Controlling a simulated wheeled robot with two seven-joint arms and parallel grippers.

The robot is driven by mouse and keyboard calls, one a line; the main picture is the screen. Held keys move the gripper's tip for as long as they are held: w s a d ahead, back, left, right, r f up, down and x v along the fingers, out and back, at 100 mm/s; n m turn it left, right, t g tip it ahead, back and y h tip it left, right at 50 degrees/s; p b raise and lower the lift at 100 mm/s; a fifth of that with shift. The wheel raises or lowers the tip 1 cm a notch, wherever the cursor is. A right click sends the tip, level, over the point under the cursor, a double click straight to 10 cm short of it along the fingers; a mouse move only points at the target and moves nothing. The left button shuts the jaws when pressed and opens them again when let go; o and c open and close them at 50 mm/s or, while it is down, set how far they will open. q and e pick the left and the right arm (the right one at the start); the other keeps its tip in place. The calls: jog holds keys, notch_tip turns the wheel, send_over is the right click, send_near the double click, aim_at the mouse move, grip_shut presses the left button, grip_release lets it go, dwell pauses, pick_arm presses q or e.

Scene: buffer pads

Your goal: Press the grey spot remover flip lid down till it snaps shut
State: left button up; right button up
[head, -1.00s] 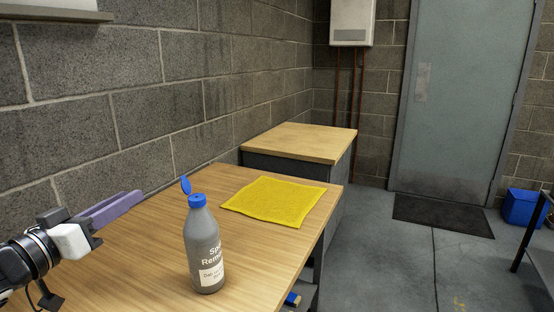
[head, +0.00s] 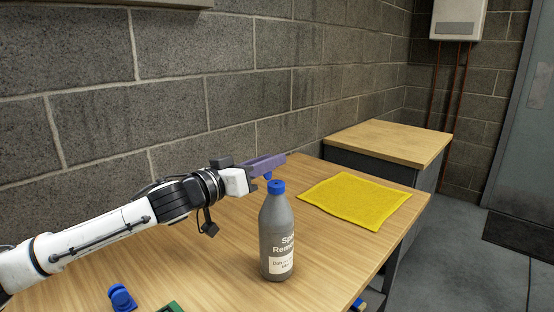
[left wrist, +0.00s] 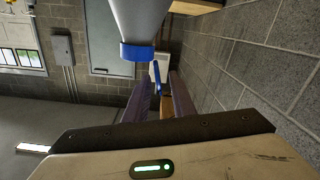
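The grey spot remover bottle (head: 277,245) stands upright on the wooden table, with a blue cap (head: 277,187) on top. My left gripper (head: 270,161) has purple fingers and is just behind and above the cap. In the left wrist view the bottle (left wrist: 139,18) appears upside down. The raised lid (left wrist: 156,76) shows beyond the gap between my two parted fingers (left wrist: 160,98). I cannot tell whether a finger touches the lid. My right gripper is out of view.
A yellow cloth (head: 355,200) lies flat right of the bottle. A blue object (head: 121,298) and a green-edged one (head: 170,308) are at the table's near left. A block wall (head: 220,100) runs behind the table. A lower cabinet (head: 390,142) stands beyond.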

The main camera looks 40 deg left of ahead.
pick_arm(q)
jog(key=shift+w+d+p, duration=0.1)
jog(key=shift+w+p, duration=0.3)
jog(key=shift+w, duration=1.15)
grip_shut()
